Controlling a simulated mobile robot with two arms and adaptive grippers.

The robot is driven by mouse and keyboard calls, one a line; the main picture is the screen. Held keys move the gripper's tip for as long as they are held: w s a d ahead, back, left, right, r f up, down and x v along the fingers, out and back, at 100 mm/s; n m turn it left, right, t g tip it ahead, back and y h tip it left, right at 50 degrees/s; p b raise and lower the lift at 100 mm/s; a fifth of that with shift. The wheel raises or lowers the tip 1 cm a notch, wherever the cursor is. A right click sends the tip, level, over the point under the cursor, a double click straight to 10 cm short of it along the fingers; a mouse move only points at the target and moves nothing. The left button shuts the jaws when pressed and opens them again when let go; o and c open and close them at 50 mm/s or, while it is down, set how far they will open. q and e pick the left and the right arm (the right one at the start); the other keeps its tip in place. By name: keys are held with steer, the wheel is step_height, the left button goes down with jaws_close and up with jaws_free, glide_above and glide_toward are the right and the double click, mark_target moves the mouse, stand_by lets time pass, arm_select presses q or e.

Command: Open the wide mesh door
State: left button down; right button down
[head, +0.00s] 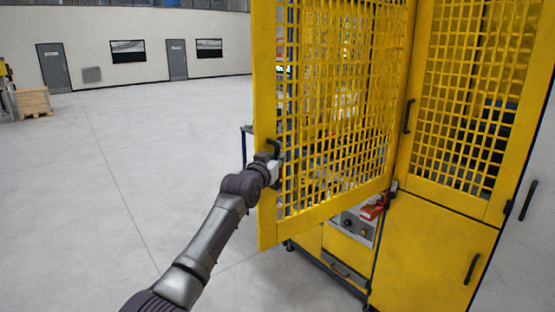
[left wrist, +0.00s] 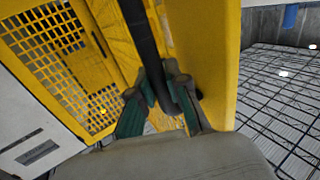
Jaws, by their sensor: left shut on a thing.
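The wide yellow mesh door (head: 315,212) stands swung out from the yellow cabinet, its free edge toward the left in the head view. My left gripper (head: 273,160) is at the black handle near that free edge. In the left wrist view, the fingers of my left gripper (left wrist: 163,100) are closed around the dark handle bar (left wrist: 140,35), close to the door's yellow frame (left wrist: 218,70). My right gripper is in neither view.
A second mesh panel (head: 435,190) with its own handle (head: 408,116) is to the right, above a yellow lower panel (head: 425,250). A control box with a red part (head: 372,208) shows below the door. The floor (head: 130,150) on the left is clear. A wooden pallet stack (head: 33,102) stands far left.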

arm_select(q)
steer(key=c, duration=1.1)
jaws_free()
steer(key=shift+c, duration=0.2)
steer(key=v, duration=1.2)
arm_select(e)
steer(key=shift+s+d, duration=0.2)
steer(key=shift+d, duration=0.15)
